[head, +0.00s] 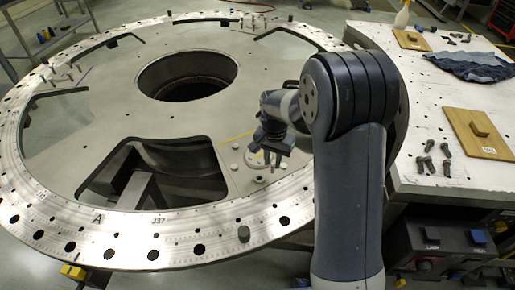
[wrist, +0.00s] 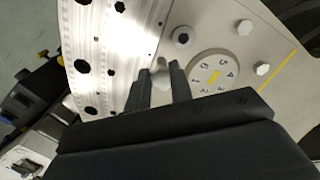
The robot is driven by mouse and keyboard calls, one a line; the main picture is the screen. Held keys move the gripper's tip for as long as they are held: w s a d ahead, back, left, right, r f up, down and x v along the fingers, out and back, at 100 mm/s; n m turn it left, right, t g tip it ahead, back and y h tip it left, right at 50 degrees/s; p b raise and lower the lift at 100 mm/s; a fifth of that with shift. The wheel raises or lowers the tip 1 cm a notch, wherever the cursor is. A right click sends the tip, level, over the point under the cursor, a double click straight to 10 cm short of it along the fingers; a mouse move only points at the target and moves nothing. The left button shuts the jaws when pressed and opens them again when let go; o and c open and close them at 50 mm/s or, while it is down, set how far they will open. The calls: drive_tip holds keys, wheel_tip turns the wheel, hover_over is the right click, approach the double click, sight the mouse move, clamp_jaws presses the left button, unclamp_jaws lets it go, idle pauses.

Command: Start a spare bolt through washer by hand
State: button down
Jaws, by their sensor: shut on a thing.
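My gripper (head: 273,158) hangs over the turret plate (head: 130,115), near the inner edge of its shiny drilled ring. In the wrist view my gripper (wrist: 161,80) is shut on a small grey bolt (wrist: 161,66), which shows between the two fingers. Its lower part and any washer under it are hidden, and I cannot tell whether it touches the plate. A round numbered disc (wrist: 213,78) lies just to the right of the fingers. Several spare bolts (head: 429,163) lie on the white table at right.
Hex heads (wrist: 245,27) sit on the plate beyond the disc. The plate has a large central hole (head: 188,76) and a near cutout. The white table (head: 460,185) holds wooden boards (head: 478,133) and a cloth (head: 470,66).

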drive_tip(key=w+a+r+m, duration=0.1)
drive_tip(key=a+r+m, duration=0.1)
drive_tip(key=a+m, duration=0.15)
drive_tip(key=shift+n, duration=0.35)
drive_tip(key=shift+w+a+f+b, duration=0.15)
drive_tip(key=shift+f+b, duration=0.8)
drive_tip(key=shift+f, duration=0.6)
drive_tip(key=shift+w+a+f+b, duration=0.15)
drive_tip(key=shift+f+b, duration=0.8)
drive_tip(key=shift+f, duration=0.55)
drive_tip(key=shift+s+a+f+b, duration=0.1)
drive_tip(key=shift+s+f+b, duration=0.1)
drive_tip(key=shift+f+b, duration=0.3)
idle(0.4)
drive_tip(key=shift+w+f+m, duration=0.1)
drive_tip(key=shift+f+m, duration=0.05)
drive_tip(key=shift+m, duration=2.75)
drive_tip(key=shift+w+a+m, duration=0.1)
drive_tip(key=shift+m, duration=1.6)
drive_tip(key=shift+f, duration=0.1)
